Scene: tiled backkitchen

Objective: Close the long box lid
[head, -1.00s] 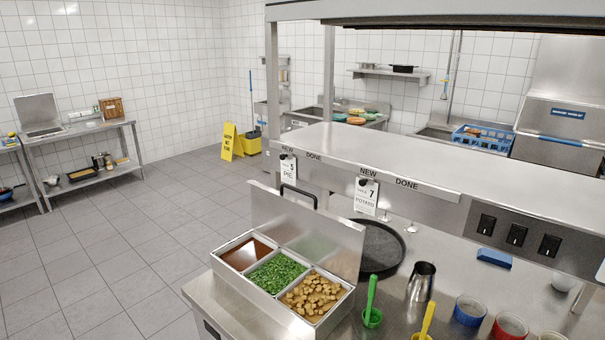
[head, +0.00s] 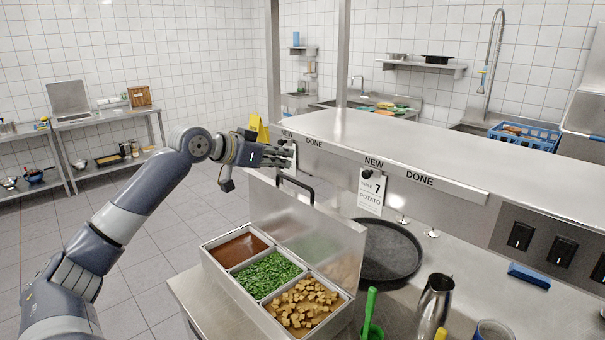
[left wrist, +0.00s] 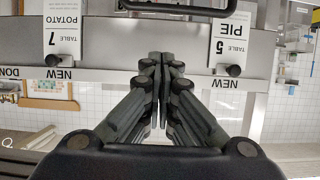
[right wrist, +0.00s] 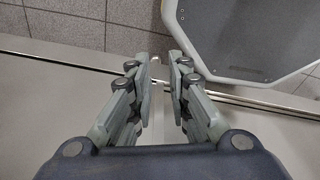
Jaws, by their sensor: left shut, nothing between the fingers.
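The long metal box (head: 235,293) sits on the steel counter, with brown sauce, chopped greens and tan cubes in its compartments. Its lid (head: 325,243) stands upright along the back side, open. The black lid handle (head: 297,184) is on the lid's top edge, and it also shows at the top of the left wrist view (left wrist: 190,10). My left gripper (head: 288,155) is shut and empty, above the handle near the order rail. Its closed fingers show in the left wrist view (left wrist: 160,62). My right gripper (right wrist: 162,65) is open and empty, seen only in the right wrist view.
A raised steel shelf (head: 420,145) with hanging order tickets (head: 371,191) runs behind the lid. A round black tray (head: 385,250), a metal cup (head: 433,300) and a green utensil (head: 369,310) stand right of the box. The floor left of the counter is free.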

